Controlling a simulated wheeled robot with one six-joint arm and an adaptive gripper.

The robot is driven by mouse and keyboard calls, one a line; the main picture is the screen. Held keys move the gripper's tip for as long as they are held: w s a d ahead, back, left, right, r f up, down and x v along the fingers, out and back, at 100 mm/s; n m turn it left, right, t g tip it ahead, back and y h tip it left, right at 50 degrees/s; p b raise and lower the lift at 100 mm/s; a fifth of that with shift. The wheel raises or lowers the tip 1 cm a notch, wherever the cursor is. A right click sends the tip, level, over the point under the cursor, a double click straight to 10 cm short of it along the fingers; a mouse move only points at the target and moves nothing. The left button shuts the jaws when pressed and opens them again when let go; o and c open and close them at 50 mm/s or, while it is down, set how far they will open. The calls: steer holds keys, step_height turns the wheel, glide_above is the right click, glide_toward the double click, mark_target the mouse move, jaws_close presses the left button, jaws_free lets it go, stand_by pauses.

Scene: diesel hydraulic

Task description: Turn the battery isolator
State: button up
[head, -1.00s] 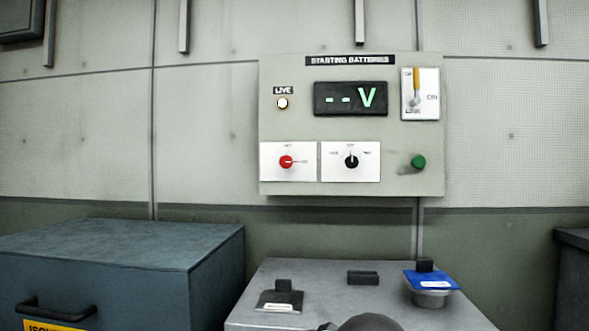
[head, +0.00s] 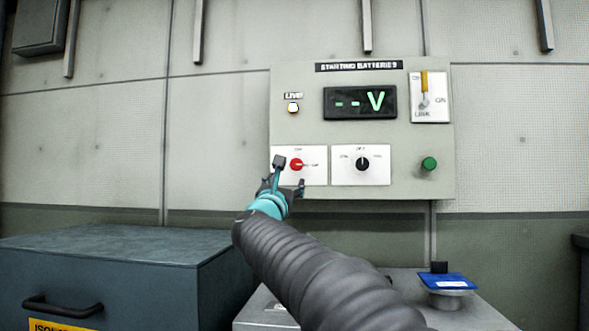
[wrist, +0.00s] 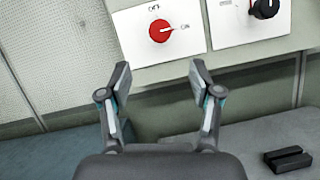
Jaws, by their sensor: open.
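The battery isolator is most likely the red knob (head: 296,164) on a white plate at the lower left of the starting batteries panel (head: 397,188). Its white pointer line points right, towards a label that looks like ON in the wrist view, where the red knob (wrist: 160,31) shows above the fingers. My gripper (head: 288,172) is in front of the knob's plate in the head view, its fingers apart. In the wrist view my gripper (wrist: 160,78) is open and empty, with the knob beyond the fingertips and not between them.
A black knob (head: 362,164) on its own plate sits right of the red one. The panel also has a green button (head: 429,164), a yellow-handled lever (head: 424,83) and a display (head: 360,102) reading "--V". A blue-grey box (head: 110,262) stands below left; a blue-topped item (head: 446,281) sits below right.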

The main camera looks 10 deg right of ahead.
mark_target(295, 167)
steer(key=p+x, duration=0.5)
steer(key=x, duration=0.8)
steer(key=shift+w, duration=0.15)
steer(key=c, duration=1.2)
